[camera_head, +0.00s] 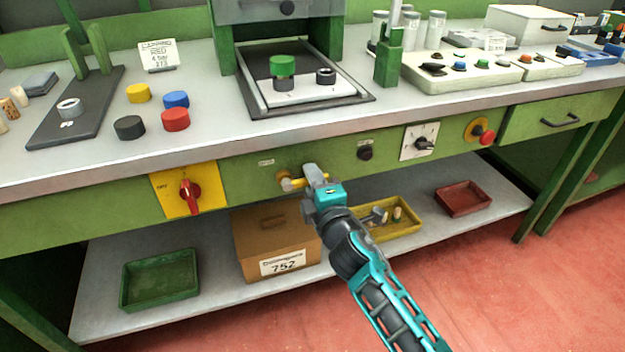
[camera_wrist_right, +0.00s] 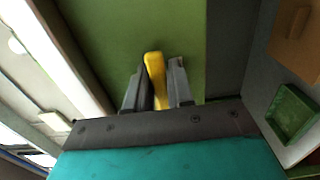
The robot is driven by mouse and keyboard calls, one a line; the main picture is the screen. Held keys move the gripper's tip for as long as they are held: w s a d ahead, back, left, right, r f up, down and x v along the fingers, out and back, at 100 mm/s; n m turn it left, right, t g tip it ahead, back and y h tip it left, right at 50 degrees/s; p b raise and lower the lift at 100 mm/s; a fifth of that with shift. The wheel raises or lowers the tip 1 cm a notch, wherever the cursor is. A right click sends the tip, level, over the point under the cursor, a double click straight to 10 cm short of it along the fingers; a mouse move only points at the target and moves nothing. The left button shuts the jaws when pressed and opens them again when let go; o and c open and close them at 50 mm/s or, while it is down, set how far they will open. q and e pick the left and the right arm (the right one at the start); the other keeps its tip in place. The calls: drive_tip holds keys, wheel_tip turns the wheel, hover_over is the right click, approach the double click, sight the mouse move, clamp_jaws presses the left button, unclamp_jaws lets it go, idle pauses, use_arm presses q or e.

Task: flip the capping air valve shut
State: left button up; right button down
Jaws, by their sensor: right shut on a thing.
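The air valve has a yellow lever handle (camera_head: 291,185) and a brass body (camera_head: 283,175) on the green front panel below the bench top. The lever lies roughly sideways along the panel in the head view. My right gripper (camera_head: 312,178) is at the panel, shut on the lever, its arm coming up from the lower right. In the right wrist view the yellow lever (camera_wrist_right: 155,72) stands between the two dark fingers (camera_wrist_right: 156,88), its end showing beyond them. The gripper hides part of the lever in the head view. My left gripper is not in view.
A red rotary switch (camera_head: 190,192) on a yellow plate sits left of the valve. A black knob (camera_head: 365,153) and a dial (camera_head: 420,142) are to the right. Below, a shelf holds a cardboard box (camera_head: 262,240), a yellow tray (camera_head: 395,232) and a green tray (camera_head: 160,280).

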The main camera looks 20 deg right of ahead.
drive_tip(key=shift+f, duration=0.1)
drive_tip(key=c, duration=1.1)
unclamp_jaws()
drive_tip(key=shift+s, duration=0.1)
drive_tip(key=s, duration=1.2)
drive_tip(key=shift+s+d+p, duration=0.2)
drive_tip(key=shift+s+p, duration=0.15)
drive_tip(key=shift+p, duration=0.05)
